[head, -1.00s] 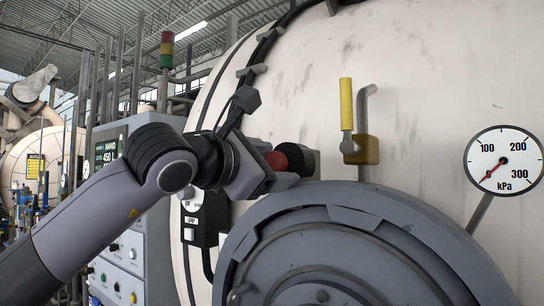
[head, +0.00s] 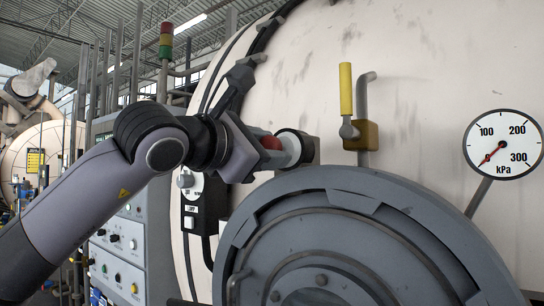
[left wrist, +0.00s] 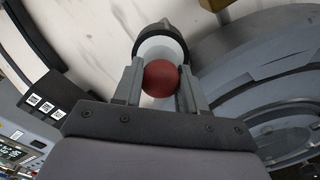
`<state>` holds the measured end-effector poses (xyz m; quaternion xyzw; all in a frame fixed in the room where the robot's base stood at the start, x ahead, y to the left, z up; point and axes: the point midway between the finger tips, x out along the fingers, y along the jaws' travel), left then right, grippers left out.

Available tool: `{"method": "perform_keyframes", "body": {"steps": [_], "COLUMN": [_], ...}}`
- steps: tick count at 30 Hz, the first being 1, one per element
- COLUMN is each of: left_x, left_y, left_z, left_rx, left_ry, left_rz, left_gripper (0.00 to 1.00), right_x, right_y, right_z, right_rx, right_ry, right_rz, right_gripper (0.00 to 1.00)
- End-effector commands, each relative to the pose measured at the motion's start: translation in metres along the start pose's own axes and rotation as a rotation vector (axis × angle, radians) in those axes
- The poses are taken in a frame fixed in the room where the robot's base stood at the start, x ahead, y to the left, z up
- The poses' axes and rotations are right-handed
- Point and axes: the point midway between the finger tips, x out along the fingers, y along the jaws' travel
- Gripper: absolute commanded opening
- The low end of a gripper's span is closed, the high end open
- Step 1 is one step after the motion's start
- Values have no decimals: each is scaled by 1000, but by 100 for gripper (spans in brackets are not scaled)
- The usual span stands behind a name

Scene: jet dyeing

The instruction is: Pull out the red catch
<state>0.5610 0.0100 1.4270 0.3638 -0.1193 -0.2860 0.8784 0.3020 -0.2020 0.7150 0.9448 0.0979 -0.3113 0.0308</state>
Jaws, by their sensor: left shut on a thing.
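The red catch (head: 270,143) is a round red knob in front of a dark collar (head: 307,148) on the pale vessel, above the round grey door. A pale section shows between knob and collar in the head view. My left gripper (head: 282,152) comes in from the left and is shut on the knob. In the left wrist view, the red catch (left wrist: 161,78) sits between the two grey fingers, with a white face and dark ring behind it. The fingers partly hide its sides. My right gripper is in neither view.
The grey round door (head: 330,240) bulges just below the catch. A yellow-handled valve (head: 346,90) and a pressure gauge (head: 503,145) reading about 0 stand to the right. A switch box (head: 203,205) hangs under my gripper, with a control panel (head: 118,250) at left.

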Motion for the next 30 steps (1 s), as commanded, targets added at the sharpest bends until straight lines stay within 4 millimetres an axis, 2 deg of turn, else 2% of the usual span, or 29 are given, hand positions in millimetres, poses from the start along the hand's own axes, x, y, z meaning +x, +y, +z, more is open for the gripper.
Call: {"method": "perform_keyframes", "body": {"steps": [1, 4, 13, 14, 16, 26, 30], "left_x": [-5, -12, -14, -14, -14, -17, -33], "left_y": [-3, -3, -2, -3, -3, -1, -2], "left_z": [-6, -6, -4, -4, -5, -3, -4], "left_rx": [0, 0, 0, 0, 0, 0, 1], "left_ry": [6, 7, 10, 10, 11, 4, 3], "left_rz": [2, 0, -5, -6, -5, -1, 1], "left_gripper": [0, 0, 0, 44, 67, 67, 67], "right_x": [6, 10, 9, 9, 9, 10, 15], "right_y": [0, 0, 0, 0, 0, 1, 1], "right_z": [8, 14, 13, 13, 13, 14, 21], "right_rx": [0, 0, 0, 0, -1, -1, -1], "right_ry": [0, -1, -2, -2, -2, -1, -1], "right_rz": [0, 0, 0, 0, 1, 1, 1], "right_gripper": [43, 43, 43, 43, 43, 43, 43]}}
